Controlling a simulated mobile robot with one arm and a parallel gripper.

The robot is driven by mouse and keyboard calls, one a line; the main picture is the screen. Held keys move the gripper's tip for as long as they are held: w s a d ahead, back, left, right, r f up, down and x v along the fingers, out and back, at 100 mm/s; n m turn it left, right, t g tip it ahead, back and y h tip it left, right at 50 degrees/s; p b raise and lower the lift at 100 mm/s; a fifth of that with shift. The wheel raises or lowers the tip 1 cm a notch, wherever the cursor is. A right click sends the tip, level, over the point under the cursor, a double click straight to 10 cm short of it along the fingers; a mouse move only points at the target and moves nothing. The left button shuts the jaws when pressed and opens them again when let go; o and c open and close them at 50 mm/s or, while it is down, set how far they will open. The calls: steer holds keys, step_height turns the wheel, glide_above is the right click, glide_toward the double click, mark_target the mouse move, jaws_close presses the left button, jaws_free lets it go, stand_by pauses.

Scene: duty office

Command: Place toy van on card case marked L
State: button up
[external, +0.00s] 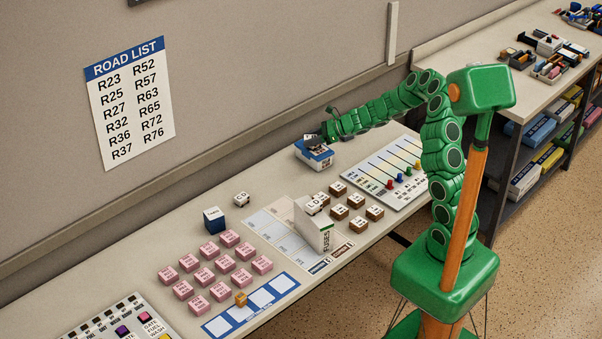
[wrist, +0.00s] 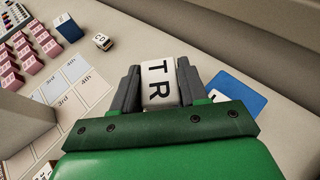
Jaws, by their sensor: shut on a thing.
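My gripper (wrist: 158,90) is shut on a white block-shaped toy van (wrist: 158,84) marked TR, held between its two fingers. In the external view my gripper (external: 320,141) is at the far side of the table, over or beside a blue and white card case (external: 318,162). The held van is hard to make out there. In the wrist view a blue surface (wrist: 240,92), apparently the card case, shows right of the fingers, with part of a letter like L. The gripper hides much of it. I cannot tell whether the van touches the case.
An upright FUSES holder (external: 318,230) and a slider board (external: 385,170) are nearby. The wall runs close behind.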

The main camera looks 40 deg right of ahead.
steer(key=s+d+r+m+t+h, duration=0.1)
steer(key=s+d+m+t+h, duration=0.15)
steer(key=d, duration=0.95)
steer(key=s+d+r+m+t+h, duration=0.1)
steer(key=s+d+m+h, duration=0.15)
steer(key=d, duration=0.85)
steer(key=w+d+f, duration=0.1)
steer(key=w+f, duration=0.1)
steer(key=w, duration=0.2)
steer(key=w+d+f, duration=0.2)
steer(key=w+f, duration=0.1)
steer(key=w, duration=0.1)
steer(key=w+d+f, duration=0.1)
steer(key=w+f, duration=0.2)
steer(key=w, duration=0.1)
steer(key=shift+d+f, duration=0.2)
steer(key=shift+d, duration=0.2)
steer(key=shift+w+d+f+y, duration=0.1)
steer(key=shift+w+f+y, duration=0.3)
steer(key=shift+w+f, duration=0.15)
steer(key=shift+f, duration=1.5)
steer(key=shift+f, duration=0.1)
steer(key=o, duration=1)
steer(key=shift+o, duration=0.2)
